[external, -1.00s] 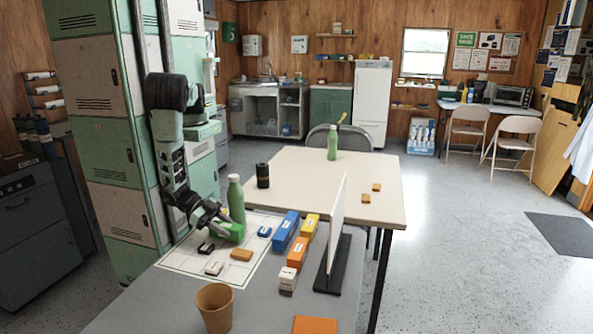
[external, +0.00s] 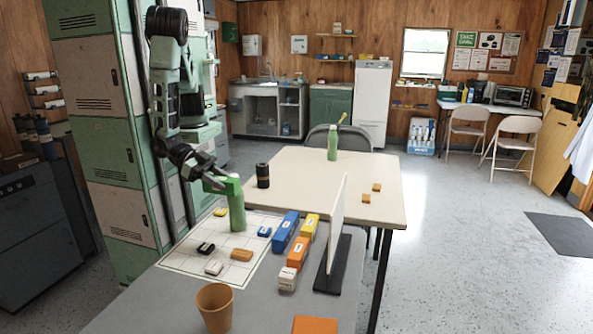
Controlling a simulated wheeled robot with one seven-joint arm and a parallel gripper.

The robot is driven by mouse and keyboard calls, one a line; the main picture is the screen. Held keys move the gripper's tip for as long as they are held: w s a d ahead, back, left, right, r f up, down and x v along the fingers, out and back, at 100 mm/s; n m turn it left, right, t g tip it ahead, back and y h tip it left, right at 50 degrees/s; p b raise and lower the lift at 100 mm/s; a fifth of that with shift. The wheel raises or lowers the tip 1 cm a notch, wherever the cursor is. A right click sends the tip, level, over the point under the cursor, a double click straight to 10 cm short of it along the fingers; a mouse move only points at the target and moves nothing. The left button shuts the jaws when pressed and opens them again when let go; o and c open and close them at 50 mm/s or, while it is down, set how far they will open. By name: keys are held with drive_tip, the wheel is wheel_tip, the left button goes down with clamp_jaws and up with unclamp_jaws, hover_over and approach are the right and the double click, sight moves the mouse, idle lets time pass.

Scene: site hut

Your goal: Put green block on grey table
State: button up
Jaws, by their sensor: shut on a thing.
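My gripper (external: 210,183) is shut on a green block (external: 221,186) and holds it in the air above the gridded white sheet. From this view the block overlaps the upper part of a green bottle (external: 237,215); I cannot tell whether they touch. The grey table (external: 262,309) is in the foreground, with the sheet (external: 184,262) lying on its far left part.
Small yellow (external: 220,212), black (external: 206,248), white (external: 214,268), orange (external: 241,255) and blue (external: 264,231) blocks lie on the sheet. Larger blue (external: 285,232) and orange (external: 298,251) boxes stand beside a white upright panel (external: 339,225). A brown cup (external: 214,306) stands in front. A cream table (external: 325,180) adjoins behind.

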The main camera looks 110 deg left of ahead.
drive_tip(key=w+a+r+n+g+y, duration=0.1)
drive_tip(key=w+a+r+n+y, duration=0.15)
drive_tip(key=w+a, duration=0.55)
drive_tip(key=w+a+r+n+y, duration=0.2)
drive_tip(key=w+a+r, duration=0.25)
drive_tip(key=w, duration=0.55)
drive_tip(key=a+f+m+t+h, duration=0.1)
drive_tip(key=a+f+m+h, duration=0.3)
drive_tip(key=a+f, duration=1.1)
drive_tip(key=shift+m+h, duration=0.25)
drive_tip(key=v, duration=0.4)
drive_tip(key=shift+s+a, duration=0.25)
drive_tip(key=shift+s, duration=0.1)
